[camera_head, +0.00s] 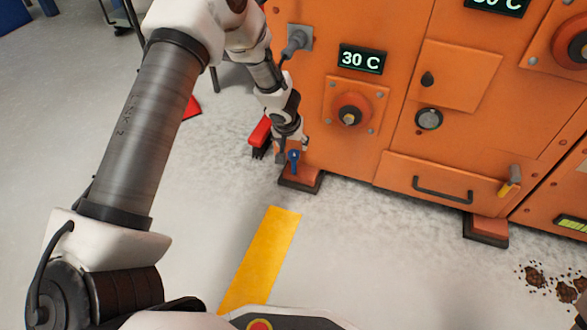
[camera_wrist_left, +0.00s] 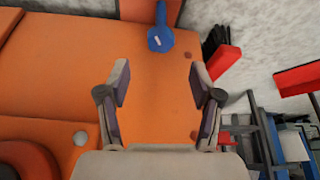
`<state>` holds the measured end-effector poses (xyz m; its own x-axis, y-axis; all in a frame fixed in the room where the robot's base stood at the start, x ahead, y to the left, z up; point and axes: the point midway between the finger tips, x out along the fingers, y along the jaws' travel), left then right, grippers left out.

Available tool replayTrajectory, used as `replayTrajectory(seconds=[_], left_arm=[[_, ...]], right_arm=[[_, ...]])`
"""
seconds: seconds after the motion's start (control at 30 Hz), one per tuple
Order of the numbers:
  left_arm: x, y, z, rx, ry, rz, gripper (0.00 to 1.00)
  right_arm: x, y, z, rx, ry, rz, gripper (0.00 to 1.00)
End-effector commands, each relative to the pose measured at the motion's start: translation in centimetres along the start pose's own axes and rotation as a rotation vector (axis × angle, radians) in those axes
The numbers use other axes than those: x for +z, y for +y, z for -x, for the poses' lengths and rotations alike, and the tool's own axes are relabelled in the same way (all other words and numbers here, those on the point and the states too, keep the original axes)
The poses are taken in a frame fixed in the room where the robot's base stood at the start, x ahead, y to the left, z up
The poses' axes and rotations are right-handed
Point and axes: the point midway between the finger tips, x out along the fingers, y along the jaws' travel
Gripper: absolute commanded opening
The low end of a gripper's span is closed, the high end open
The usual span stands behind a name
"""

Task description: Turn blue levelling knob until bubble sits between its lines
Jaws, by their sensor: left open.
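The blue levelling knob (camera_head: 293,156) sits low at the left corner of the orange machine, just above its foot. It also shows in the left wrist view (camera_wrist_left: 161,38), at the top, beyond my fingertips. My left gripper (camera_head: 287,136) reaches down to the machine's corner, close to the knob. In the left wrist view its two fingers (camera_wrist_left: 160,82) are spread apart with nothing between them, and the knob lies ahead of the gap, apart from the fingers. The bubble and its lines cannot be made out for certain; a green level window (camera_head: 574,224) shows at the right edge.
The orange machine (camera_head: 400,150) has a red rotary knob (camera_head: 350,111), a drawer handle (camera_head: 442,190) and a yellow-tipped lever (camera_head: 510,182). A red brush (camera_head: 260,132) stands beside the corner. Brown spill (camera_head: 540,280) lies on the floor at right. A yellow strip (camera_head: 260,258) marks open floor.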

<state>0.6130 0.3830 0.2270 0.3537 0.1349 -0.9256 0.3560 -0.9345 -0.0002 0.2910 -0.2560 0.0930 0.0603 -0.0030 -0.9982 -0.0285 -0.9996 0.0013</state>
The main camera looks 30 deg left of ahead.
Motion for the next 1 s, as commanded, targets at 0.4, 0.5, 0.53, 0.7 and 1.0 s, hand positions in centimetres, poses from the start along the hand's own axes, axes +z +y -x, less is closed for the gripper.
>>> replayTrajectory(seconds=[0.4, 0.5, 0.53, 0.7, 1.0], left_arm=[[-0.2, -0.1, -6.6, -0.003, 0.004, 0.003, 0.65], [-0.2, -0.1, -7.5, -0.002, 0.004, 0.003, 0.65], [-0.2, -0.1, -7.6, -0.002, 0.005, 0.002, 0.65], [-0.2, -0.1, -7.7, -0.002, 0.004, 0.003, 0.65], [-0.2, -0.1, -7.7, -0.001, 0.004, 0.002, 0.05]], right_arm=[[-0.3, 0.0, -0.8, 0.001, 0.008, 0.005, 0.0], [-0.3, 0.0, -0.9, 0.001, 0.009, 0.005, 0.0], [-0.3, 0.0, -0.9, 0.001, 0.009, 0.005, 0.0], [-0.3, 0.0, -0.9, 0.001, 0.009, 0.006, 0.0], [-0.3, 0.0, -0.9, 0.001, 0.009, 0.006, 0.0]])
